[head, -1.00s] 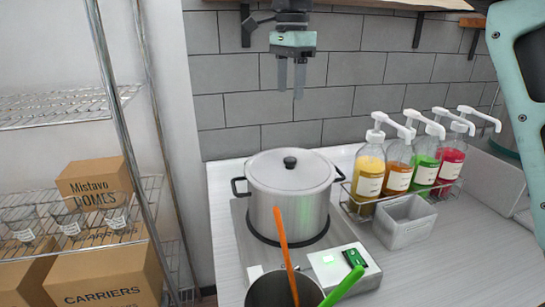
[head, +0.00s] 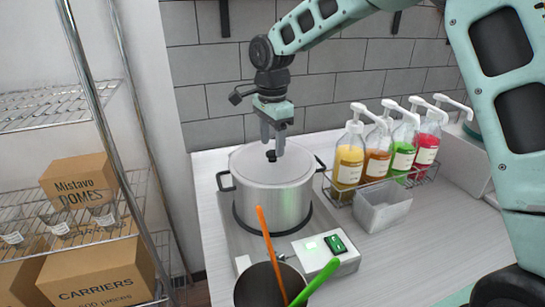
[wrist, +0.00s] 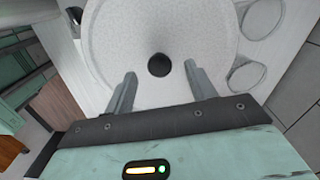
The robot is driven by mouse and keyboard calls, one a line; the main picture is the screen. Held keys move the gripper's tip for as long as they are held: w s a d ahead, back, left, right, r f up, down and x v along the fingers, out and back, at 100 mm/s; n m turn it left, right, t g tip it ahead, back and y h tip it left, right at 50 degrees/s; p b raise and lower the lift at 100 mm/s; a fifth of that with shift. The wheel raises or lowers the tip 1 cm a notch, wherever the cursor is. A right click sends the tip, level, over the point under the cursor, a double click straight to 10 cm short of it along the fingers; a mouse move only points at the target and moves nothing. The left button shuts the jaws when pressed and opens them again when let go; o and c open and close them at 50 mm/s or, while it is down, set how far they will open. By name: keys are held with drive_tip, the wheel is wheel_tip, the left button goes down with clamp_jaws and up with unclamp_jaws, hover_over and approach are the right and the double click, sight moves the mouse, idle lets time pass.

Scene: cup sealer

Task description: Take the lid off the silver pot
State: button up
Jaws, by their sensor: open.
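The silver pot (head: 272,200) stands on a hot plate (head: 225,245) with its pale, flat lid (head: 248,167) on. The lid's round black knob (head: 271,156) is at its centre. My gripper (head: 273,148) points down directly over the lid, with its fingertips close to the knob. In the wrist view the knob (wrist: 159,65) lies between and a little beyond the two open fingers (wrist: 159,70). The fingers do not appear to touch it. The lid (wrist: 205,30) fills the upper middle of that view.
A rack of pump bottles (head: 378,160) and a grey bin (head: 382,207) stand right of the pot. A dark container (head: 262,285) with orange and green utensils stands in front. A wire shelf with boxes (head: 95,270) is at the left.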

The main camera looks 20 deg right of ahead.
sight(272, 159)
drive_tip(key=shift+f, duration=1.2)
drive_tip(key=c, duration=1.2)
